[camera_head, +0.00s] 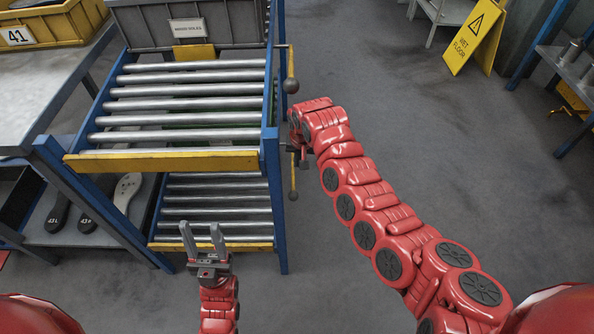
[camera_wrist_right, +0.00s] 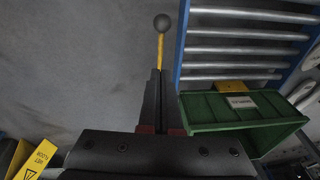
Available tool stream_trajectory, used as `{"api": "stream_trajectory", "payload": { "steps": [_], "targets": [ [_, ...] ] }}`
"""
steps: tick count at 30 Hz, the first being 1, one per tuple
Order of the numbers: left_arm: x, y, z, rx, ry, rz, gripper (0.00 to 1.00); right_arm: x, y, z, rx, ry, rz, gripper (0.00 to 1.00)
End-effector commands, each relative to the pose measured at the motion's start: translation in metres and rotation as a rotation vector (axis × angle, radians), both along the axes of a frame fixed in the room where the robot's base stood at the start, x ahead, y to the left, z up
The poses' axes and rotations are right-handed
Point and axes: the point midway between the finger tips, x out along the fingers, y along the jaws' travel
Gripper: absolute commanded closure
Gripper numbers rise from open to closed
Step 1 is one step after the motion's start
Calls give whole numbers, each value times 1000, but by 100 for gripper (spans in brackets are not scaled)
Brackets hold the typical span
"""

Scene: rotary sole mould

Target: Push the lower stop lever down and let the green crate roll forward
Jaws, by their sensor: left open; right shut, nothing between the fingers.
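The green crate (camera_wrist_right: 225,118) with a pale label shows in the right wrist view. It sits at the end of the lower rollers (camera_wrist_right: 250,50), against a yellow stop plate (camera_wrist_right: 229,86). In the head view, the upper deck mostly hides it. The lower stop lever (camera_head: 292,194), a yellow rod with a dark ball (camera_wrist_right: 162,22), stands beside the blue post. My right gripper (camera_head: 298,158) is shut and empty near the lever. Its fingertips overlap the rod in the wrist view; I cannot tell whether they touch. My left gripper (camera_head: 203,230) is open and empty before the rack's front.
Above are upper rollers (camera_head: 180,104), a grey crate (camera_head: 188,27) and an upper lever (camera_head: 291,84). A blue post (camera_head: 272,190) stands beside my right gripper. A bench (camera_head: 50,85) is at left. A wet-floor sign (camera_head: 472,38) stands back right; floor between is clear.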

Motion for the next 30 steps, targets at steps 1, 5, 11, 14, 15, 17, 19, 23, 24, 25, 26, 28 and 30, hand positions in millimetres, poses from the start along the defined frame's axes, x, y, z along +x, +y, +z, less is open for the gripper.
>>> {"api": "stream_trajectory", "payload": {
  "steps": [1, 5, 11, 14, 15, 17, 19, 23, 24, 25, 26, 28, 30],
  "targets": [
    [0, 0, -5, 0, 0, 0, 50, 1, 0, -11, -4, 2, 2, 100],
    [0, 0, -15, 0, 0, 0, 50, 6, 3, -37, -4, 3, 2, 100],
    [0, 0, -34, 0, 0, 0, 50, 12, 6, -74, -4, 4, 3, 100],
    [0, 0, -43, 0, 0, 0, 50, 16, 8, -90, -1, 2, 2, 100],
    [0, 0, -41, 0, 0, 0, 50, 13, 6, -93, 0, 5, -2, 100],
    [0, 0, -40, 0, 0, 0, 50, 8, 7, -99, 1, 5, -3, 100],
    [0, 0, -41, 0, 0, 0, 50, 4, 8, -104, 3, 3, -2, 100],
    [0, 0, -43, 0, 0, 0, 50, -3, 10, -114, 1, 5, -1, 100],
    [0, 0, -43, 0, 0, 0, 50, -5, 10, -116, 2, 5, -1, 100],
    [0, 0, -43, 0, 0, 0, 50, -5, 10, -116, 2, 4, -2, 100],
    [0, 0, -43, 0, 0, 0, 50, -6, 10, -117, 2, 4, -2, 100],
    [0, 0, -43, 0, 0, 0, 50, -6, 10, -118, 1, 2, -3, 100],
    [0, 0, -43, 0, 0, 0, 50, -6, 10, -118, 1, 2, -3, 100]
  ]
}}
